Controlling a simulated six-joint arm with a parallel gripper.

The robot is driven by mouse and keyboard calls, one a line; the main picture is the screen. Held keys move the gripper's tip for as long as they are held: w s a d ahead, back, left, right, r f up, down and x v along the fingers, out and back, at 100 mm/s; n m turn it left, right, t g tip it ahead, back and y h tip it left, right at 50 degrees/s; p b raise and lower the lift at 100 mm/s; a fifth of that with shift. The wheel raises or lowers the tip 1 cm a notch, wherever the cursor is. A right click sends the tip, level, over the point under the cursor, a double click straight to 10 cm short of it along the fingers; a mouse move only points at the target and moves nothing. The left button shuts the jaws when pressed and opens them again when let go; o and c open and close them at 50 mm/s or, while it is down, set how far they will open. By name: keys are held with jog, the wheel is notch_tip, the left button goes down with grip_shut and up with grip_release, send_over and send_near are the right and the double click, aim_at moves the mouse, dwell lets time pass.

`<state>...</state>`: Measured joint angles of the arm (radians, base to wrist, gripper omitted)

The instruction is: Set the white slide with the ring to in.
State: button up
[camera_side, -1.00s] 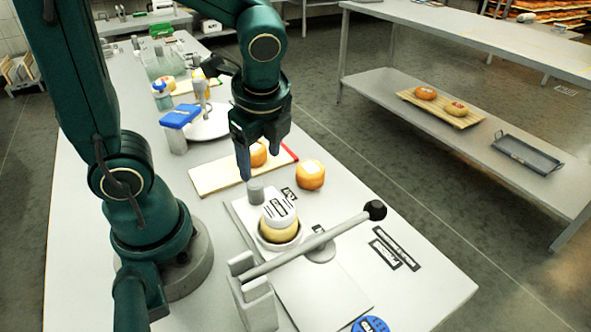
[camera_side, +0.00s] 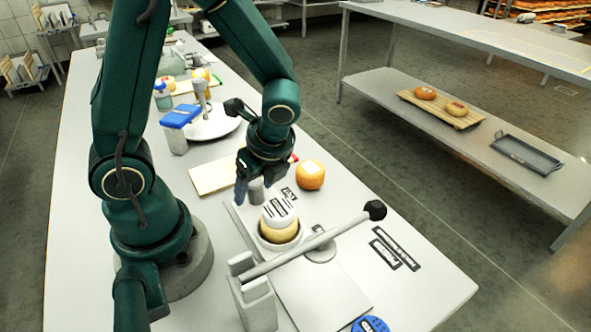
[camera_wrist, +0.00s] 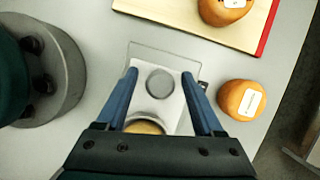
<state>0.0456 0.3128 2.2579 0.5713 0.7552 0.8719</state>
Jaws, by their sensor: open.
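The white slide (camera_side: 238,215) lies on the bench, with a pale ring (camera_side: 262,240) on it. A yellow cheese with a white labelled top (camera_side: 280,222) sits in the ring. A short grey knob (camera_side: 256,190) stands at the slide's far end; it also shows in the wrist view (camera_wrist: 160,83). My gripper (camera_side: 256,190) is open, its blue fingers low at the knob's two sides. In the wrist view the knob appears between the fingers with gaps on both sides; contact is not visible. Part of the cheese (camera_wrist: 145,127) shows above my gripper's body.
A grey lever with a black ball (camera_side: 375,210) crosses above the slide's near side from its post (camera_side: 255,300). An orange cheese (camera_side: 310,175) stands right of my gripper. A cutting board (camera_side: 212,178) lies behind. A blue disc (camera_side: 370,325) is at the front.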

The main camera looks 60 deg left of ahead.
grip_shut()
dwell(1.4)
